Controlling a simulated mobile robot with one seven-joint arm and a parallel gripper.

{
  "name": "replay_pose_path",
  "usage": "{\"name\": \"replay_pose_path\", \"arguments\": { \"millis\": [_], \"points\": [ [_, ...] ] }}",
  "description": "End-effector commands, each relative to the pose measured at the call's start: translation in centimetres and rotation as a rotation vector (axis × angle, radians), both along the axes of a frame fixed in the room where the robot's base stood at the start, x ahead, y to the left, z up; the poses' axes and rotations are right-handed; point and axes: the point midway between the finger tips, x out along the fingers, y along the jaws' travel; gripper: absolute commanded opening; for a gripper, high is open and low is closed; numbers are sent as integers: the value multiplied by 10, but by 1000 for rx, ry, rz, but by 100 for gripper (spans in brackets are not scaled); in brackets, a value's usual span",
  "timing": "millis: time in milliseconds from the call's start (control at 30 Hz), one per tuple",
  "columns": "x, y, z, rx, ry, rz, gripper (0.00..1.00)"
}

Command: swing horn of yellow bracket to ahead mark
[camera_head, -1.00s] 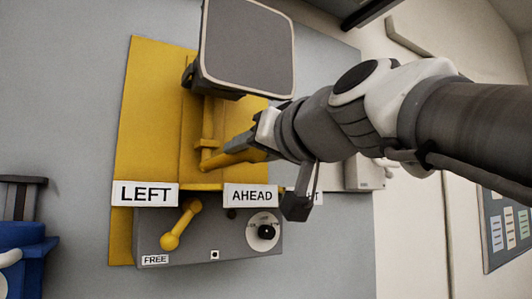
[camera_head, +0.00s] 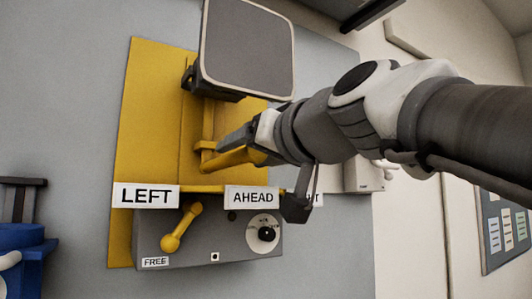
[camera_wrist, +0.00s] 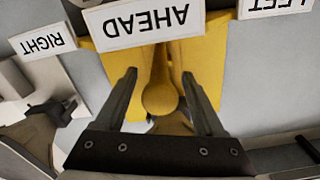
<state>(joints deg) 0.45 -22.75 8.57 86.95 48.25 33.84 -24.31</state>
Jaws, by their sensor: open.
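The horn (camera_head: 248,50), a grey square face with a pale rim, sits at the top of the yellow bracket (camera_head: 145,110) on the wall. A yellow handle (camera_head: 222,161) runs from the bracket's post toward the right, above the AHEAD mark (camera_head: 252,197). In the wrist view, the handle's round end (camera_wrist: 160,97) lies between the fingers of my gripper (camera_wrist: 158,75), with a gap on each side. The upside-down AHEAD mark (camera_wrist: 146,22) is just beyond it. My gripper is open around the handle, and in the head view it partly hides the handle's end.
A LEFT mark (camera_head: 147,195) is at the left; a RIGHT mark (camera_wrist: 42,42) is partly hidden in the head view. Below is a grey box (camera_head: 200,246) with a yellow lever (camera_head: 181,227), a FREE label and a dial (camera_head: 264,233). A blue object (camera_head: 22,250) is lower left.

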Motion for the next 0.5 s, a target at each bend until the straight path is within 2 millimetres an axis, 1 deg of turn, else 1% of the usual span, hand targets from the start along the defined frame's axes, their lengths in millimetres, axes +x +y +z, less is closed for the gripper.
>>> {"name": "replay_pose_path", "arguments": {
  "millis": [167, 267, 367, 500],
  "points": [
    [-3, -2, 0, 1, -1, 0, 71],
    [-12, -7, -1, 0, -2, -1, 71],
    [-28, -17, -2, 2, -3, 0, 71],
    [-57, -35, -1, 0, -5, 0, 71]
  ]
}}
